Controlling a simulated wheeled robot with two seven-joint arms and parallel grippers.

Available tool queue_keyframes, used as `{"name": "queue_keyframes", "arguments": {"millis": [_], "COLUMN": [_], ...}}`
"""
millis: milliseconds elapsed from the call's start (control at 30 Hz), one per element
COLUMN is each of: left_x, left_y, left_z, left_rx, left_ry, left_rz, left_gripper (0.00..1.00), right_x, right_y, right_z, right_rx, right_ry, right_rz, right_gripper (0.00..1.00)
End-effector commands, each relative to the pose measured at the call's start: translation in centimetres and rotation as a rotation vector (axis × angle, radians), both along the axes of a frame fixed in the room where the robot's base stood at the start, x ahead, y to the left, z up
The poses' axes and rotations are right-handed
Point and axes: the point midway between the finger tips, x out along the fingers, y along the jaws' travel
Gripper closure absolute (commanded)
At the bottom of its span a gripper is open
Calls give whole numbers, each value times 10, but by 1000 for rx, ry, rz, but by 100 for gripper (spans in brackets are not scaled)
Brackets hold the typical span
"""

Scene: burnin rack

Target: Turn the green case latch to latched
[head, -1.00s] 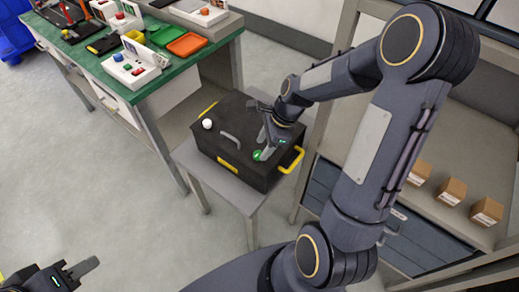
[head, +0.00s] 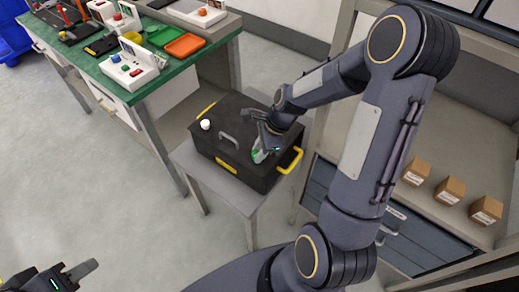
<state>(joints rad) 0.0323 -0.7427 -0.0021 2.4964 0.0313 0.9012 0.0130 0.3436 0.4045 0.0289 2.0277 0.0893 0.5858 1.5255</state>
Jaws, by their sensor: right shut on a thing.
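The black case (head: 215,142) lies closed on a small grey stand. The green case latch (head: 256,154) is on its lid, near the right front, and is mostly hidden by my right gripper (head: 260,155). The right gripper points down at the lid and is shut on the latch. How far the latch is turned cannot be made out. A white knob (head: 205,124) and a grey handle (head: 229,140) are also on the lid. My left gripper (head: 80,275) is at the bottom left, far from the case, partly cut off by the frame.
A green-topped bench (head: 165,85) with trays and button boxes stands behind left. A shelf with several cardboard boxes (head: 450,190) is at the right.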

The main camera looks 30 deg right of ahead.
Motion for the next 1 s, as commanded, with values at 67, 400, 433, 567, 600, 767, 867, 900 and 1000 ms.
{"name": "queue_keyframes", "arguments": {"millis": [67, 400, 433, 567, 600, 767, 867, 900, 1000], "left_x": [0, 0, 0, 0, 0, 0, 0, 0, 0], "left_y": [0, 0, 0, 0, 0, 0, 0, 0, 0], "left_z": [1, 9, 10, 15, 16, 21, 24, 25, 27], "left_rx": [0, 0, 0, 0, 0, 0, 0, 0, 0], "left_ry": [0, 0, 0, 0, 0, 0, 0, 0, 0], "left_rz": [0, 0, 0, 0, 0, 0, 0, 0, 0], "left_gripper": [64, 64, 64, 64, 64, 64, 64, 64, 64], "right_x": [0, 2, 2, 3, 4, 5, 6, 6, 7], "right_y": [0, -1, -1, 0, 0, 0, 0, 0, 0], "right_z": [0, 2, 2, 2, 2, 2, 2, 1, 2], "right_rx": [0, -1, -1, 0, 0, -1, 0, 0, -1], "right_ry": [0, 0, 1, 1, 0, 0, -1, 0, 0], "right_rz": [9, 166, 190, 306, 343, 498, 593, 631, 727], "right_gripper": [96, 96, 96, 96, 96, 96, 96, 96, 96]}}
